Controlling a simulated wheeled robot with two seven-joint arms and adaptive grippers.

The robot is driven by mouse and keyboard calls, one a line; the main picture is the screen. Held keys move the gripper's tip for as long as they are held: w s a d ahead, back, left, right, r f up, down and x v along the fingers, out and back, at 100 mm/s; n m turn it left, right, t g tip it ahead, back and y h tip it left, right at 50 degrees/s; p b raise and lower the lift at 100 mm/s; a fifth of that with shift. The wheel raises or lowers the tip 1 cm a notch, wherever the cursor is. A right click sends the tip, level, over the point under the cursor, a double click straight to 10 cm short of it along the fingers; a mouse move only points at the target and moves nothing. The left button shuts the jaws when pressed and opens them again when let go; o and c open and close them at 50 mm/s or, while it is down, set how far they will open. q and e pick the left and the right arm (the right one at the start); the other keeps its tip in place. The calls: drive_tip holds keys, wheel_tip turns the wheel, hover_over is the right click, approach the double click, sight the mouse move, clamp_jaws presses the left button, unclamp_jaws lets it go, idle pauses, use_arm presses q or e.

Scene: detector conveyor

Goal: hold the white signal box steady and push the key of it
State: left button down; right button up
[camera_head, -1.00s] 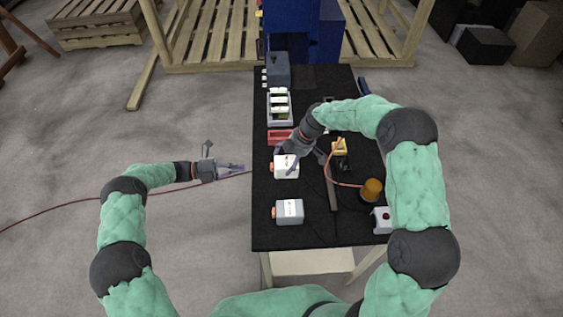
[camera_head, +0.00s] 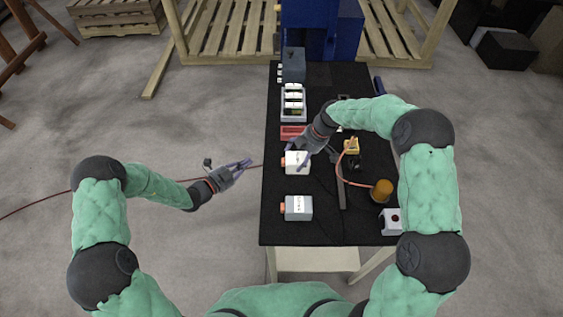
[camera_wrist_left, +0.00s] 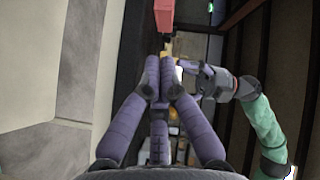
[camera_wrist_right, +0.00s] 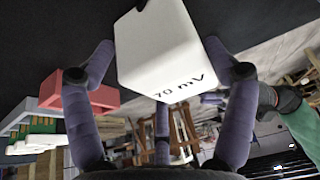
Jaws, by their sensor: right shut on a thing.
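The white signal box (camera_head: 297,162) is near the left edge of the black table, with an orange key (camera_head: 283,162) on its left side. My right gripper (camera_head: 302,158) is shut on the box from the right and far side. In the right wrist view the white box (camera_wrist_right: 160,50), marked "70 mV", sits between the fingers; its key is hidden there. My left gripper (camera_head: 246,163) is empty, left of the table edge, pointing toward the box with a gap between. In the left wrist view its fingertips (camera_wrist_left: 160,62) are together.
A second, greyer box (camera_head: 298,208) with an orange key stands nearer me. A red tray (camera_head: 292,132) lies just behind the white box.

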sight(270, 169)
drive_tip(key=shift+s+f, duration=0.1)
use_arm(q)
drive_tip(key=shift+s+d, duration=0.15)
drive_tip(key=shift+d, duration=1.3)
drive_tip(key=shift+s+d, duration=0.15)
drive_tip(key=shift+d, duration=1.35)
drive_tip(key=shift+s+d, duration=0.15)
drive_tip(key=shift+d, duration=1.3)
drive_tip(key=shift+d, duration=0.4)
drive_tip(key=shift+s+d, duration=0.1)
drive_tip(key=shift+d, duration=0.4)
use_arm(e)
drive_tip(key=shift+a, duration=0.1)
use_arm(q)
drive_tip(key=shift+a, duration=0.9)
drive_tip(key=shift+a, duration=0.15)
drive_tip(key=shift+w+a, duration=0.2)
drive_tip(key=shift+a, duration=1)
drive_tip(key=shift+w+a, duration=0.15)
drive_tip(key=shift+a, duration=1)
